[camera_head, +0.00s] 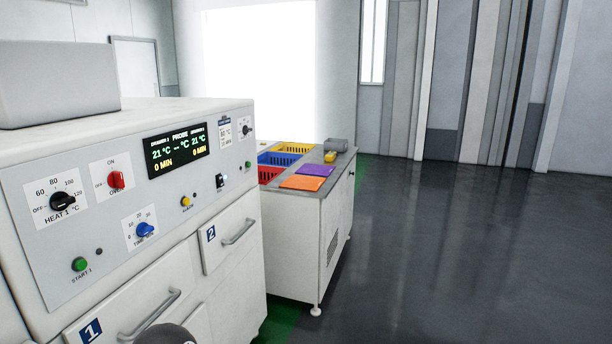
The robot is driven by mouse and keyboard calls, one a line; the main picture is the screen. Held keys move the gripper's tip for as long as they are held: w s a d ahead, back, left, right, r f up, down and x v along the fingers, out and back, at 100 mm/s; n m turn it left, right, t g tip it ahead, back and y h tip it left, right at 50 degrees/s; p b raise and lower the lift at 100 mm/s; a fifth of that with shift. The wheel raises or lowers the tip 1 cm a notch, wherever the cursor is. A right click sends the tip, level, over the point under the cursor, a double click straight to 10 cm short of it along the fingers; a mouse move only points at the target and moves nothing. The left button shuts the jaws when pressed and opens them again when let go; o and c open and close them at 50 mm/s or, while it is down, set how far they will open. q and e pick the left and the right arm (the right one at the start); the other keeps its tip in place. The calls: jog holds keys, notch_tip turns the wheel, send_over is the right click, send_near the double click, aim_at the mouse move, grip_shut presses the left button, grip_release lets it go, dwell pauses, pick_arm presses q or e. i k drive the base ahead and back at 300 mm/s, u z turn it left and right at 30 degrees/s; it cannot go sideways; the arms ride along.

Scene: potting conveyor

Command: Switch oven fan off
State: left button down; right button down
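The oven (130,260) is a white cabinet on the left with a sloped control panel. A red knob (116,180) on the panel sits on a plate marked ON above. A small dark rocker switch (220,181) with a bright spot beside it sits right of the display; its label is too small to read. I cannot tell which control is the fan's. Neither gripper is in view. A dark rounded shape at the bottom edge, in front of the drawers, is cut off, and I cannot tell what it is.
The panel also has a black heat knob (62,201), a blue timer knob (145,230), a green start button (79,265) and a lit display (177,149). Drawers 1 and 2 (231,235) appear shut. A bench (307,240) with coloured bins stands behind; the floor right is clear.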

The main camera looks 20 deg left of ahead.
aim_at(221, 181)
jog(key=z, duration=0.2)
jog(key=i, duration=1.3)
jog(key=u, duration=0.45)
jog(key=i, duration=0.7)
jog(key=u, duration=0.4)
jog(key=k, duration=0.9)
jog(key=u, duration=0.15)
jog(key=i, duration=0.9)
jog(key=z, duration=0.05)
